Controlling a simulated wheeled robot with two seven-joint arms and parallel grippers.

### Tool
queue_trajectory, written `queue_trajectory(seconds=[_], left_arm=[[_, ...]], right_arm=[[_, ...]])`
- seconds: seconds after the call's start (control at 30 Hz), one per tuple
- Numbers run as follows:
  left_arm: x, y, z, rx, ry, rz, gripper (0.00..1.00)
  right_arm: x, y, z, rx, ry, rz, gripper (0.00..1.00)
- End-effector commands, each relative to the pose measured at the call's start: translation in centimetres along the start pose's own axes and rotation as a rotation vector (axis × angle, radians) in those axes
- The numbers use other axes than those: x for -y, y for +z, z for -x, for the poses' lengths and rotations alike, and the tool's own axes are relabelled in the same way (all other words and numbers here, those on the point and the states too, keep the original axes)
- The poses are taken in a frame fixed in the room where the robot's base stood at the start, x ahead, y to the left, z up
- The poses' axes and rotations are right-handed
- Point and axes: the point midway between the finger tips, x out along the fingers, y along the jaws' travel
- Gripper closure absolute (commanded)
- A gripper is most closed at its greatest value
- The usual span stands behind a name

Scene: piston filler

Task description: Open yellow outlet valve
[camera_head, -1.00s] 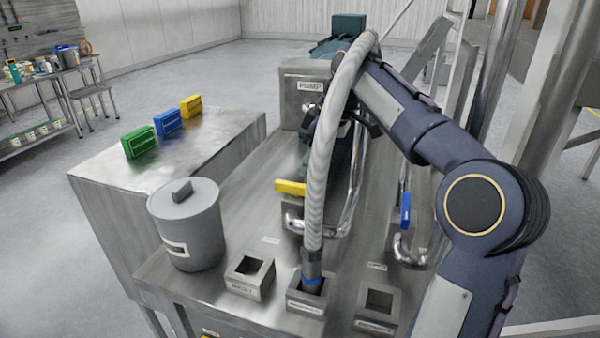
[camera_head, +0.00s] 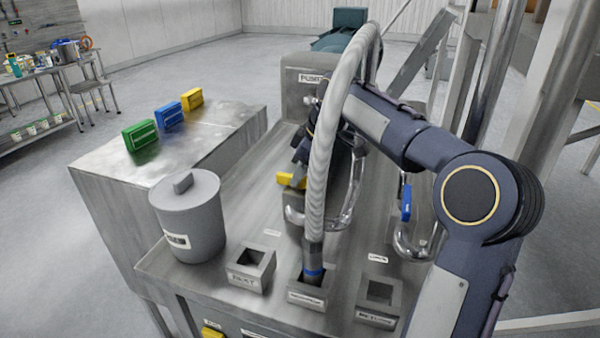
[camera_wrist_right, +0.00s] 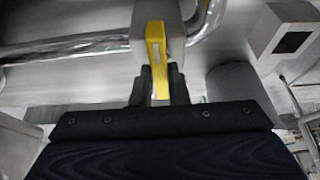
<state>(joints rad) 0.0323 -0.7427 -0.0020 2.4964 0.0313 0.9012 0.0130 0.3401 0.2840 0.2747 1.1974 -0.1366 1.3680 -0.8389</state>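The yellow outlet valve handle (camera_head: 292,181) sits at the left end of the bent metal outlet pipe, below the pump box. In the head view the hose and my right gripper partly cover the valve. My right gripper (camera_head: 299,158) is just above the handle, its fingers pointing down. In the right wrist view the yellow handle (camera_wrist_right: 156,48) reaches between the two dark fingertips of my right gripper (camera_wrist_right: 160,80). One finger is on each side, very close to it; a firm grip does not show. My left gripper is not in view.
A ribbed hose (camera_head: 322,150) arches in front of my right arm into a socket block (camera_head: 307,295). A blue valve handle (camera_head: 406,203) is to the right. A grey lidded pot (camera_head: 187,225) stands left. Green, blue and yellow blocks (camera_head: 192,98) lie on the side cabinet.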

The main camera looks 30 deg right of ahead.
Motion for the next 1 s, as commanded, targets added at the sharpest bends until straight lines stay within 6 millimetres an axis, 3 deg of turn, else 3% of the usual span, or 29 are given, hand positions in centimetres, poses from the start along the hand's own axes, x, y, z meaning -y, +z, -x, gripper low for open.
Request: queue_trajectory(seconds=[0.47,1.0], left_arm=[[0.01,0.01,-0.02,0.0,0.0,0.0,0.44],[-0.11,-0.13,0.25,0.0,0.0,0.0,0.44]], right_arm=[[0.08,0.0,0.04,0.0,0.021,-0.049,1.0],[0.39,-0.2,0.11,-0.001,0.188,-0.447,1.0]])
